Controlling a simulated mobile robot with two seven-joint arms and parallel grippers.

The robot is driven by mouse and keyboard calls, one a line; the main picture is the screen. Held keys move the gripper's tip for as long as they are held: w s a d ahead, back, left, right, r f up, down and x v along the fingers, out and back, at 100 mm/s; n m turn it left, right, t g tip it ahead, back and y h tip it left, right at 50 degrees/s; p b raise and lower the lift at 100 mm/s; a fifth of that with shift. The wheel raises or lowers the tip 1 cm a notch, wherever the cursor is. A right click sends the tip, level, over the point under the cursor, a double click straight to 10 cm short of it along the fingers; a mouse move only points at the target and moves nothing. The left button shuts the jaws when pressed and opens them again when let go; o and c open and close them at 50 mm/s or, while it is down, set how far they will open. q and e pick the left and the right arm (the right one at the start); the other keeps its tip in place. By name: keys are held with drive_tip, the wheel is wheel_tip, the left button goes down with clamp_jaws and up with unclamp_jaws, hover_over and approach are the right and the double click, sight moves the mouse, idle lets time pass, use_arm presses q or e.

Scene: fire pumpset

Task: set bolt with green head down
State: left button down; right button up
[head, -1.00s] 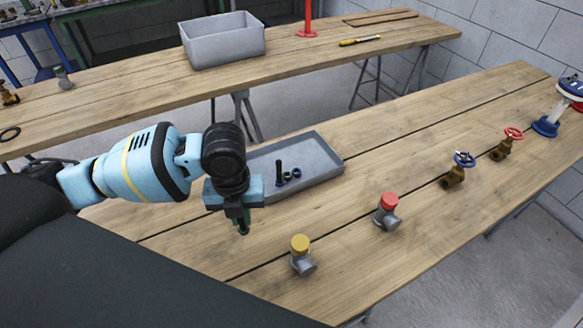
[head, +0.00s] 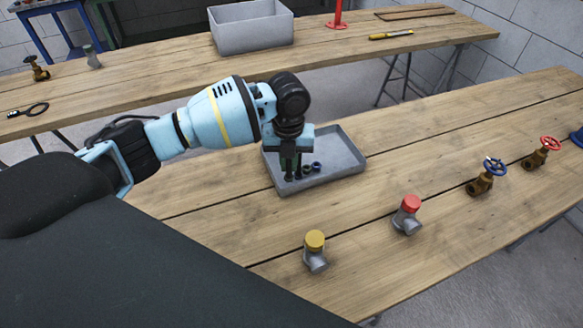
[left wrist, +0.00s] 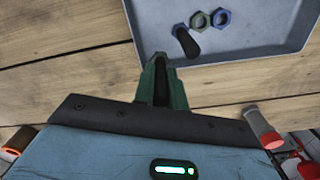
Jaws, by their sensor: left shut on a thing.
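My left gripper (head: 289,152) is over the near-left part of the grey tray (head: 345,165). It is shut on the bolt with green head (head: 288,174), which hangs down between the fingers as a dark shank. The head is mostly hidden by the fingers. In the left wrist view the fingers (left wrist: 161,75) appear beside the tray's edge (left wrist: 235,58). I cannot tell whether the bolt touches the tray floor. My right gripper is out of view.
A yellow-capped fitting (head: 315,250) and a red-capped fitting (head: 407,215) stand in front of the tray. Brass valves with blue (head: 485,178) and red (head: 541,152) wheels stand farther right. A grey bin (head: 252,28) is on the back table. Bare wood lies right of the tray.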

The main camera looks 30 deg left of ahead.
sight(290, 169)
use_arm(q)
drive_tip(key=shift+w, duration=0.5)
drive_tip(key=shift+f, duration=1.7)
drive_tip(key=shift+f, duration=0.1)
drive_tip(key=c, duration=1.4)
unclamp_jaws()
drive_tip(key=shift+f, duration=0.1)
drive_tip(key=shift+c, duration=0.2)
wheel_tip(290, 169, up, 12)
drive_tip(key=shift+r, duration=0.2)
drive_tip(key=shift+s+f, duration=0.1)
drive_tip(key=shift+s, duration=0.05)
